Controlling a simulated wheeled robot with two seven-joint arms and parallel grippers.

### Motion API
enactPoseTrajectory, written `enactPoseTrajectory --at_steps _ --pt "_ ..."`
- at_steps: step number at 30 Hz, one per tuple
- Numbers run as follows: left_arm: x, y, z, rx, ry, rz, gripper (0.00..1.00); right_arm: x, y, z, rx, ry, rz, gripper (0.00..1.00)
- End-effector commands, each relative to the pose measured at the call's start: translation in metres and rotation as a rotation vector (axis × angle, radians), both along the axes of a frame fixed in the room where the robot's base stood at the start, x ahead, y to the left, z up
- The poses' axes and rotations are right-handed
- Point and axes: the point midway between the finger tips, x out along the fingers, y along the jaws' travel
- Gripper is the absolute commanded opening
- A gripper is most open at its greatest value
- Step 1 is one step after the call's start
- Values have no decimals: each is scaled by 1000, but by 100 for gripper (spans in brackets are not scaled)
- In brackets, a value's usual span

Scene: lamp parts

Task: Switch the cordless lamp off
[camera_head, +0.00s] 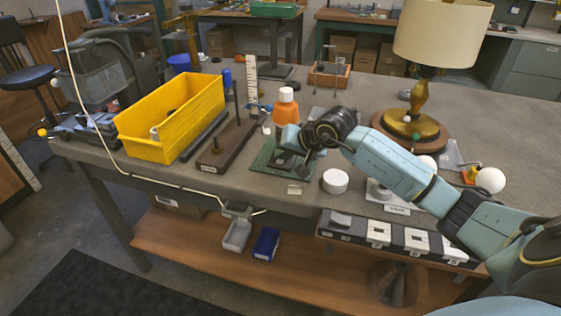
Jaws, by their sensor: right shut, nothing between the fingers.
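A lamp with a beige drum shade (442,32) and a brass stem and foot (418,122) stands upright at the right of the bench. No cord shows on it, and I cannot tell whether it is lit. Small green and white knobs sit near its foot. My right gripper (283,158) is shut and empty, left of the lamp and well apart from it. It is low over a dark green mat (262,163) near the bench's front, in front of an orange bottle (286,107). The gripper partly hides what is on the mat. My left gripper is out of view.
A yellow bin (172,118) and a wooden stand with a ruler (228,143) are on the left. A white round puck (335,181) lies right of the mat. White bulbs (490,180) lie beyond my right arm. A white cord hangs at the left. The bench behind the bottle has free room.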

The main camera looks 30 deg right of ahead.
Motion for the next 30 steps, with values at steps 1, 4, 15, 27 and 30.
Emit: enactPoseTrajectory --at_steps 1,4,15,27,30 --pt "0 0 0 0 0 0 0 0 0 0 1 -1 1 0" --pt "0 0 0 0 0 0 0 0 0 1 0 -1 0 0" --pt "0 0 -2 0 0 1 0 0 0 -1 0 -2 1 0" --pt "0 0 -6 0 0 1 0 0 0 -5 1 -1 1 0" --pt "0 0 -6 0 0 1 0 0 0 -4 0 0 0 0"
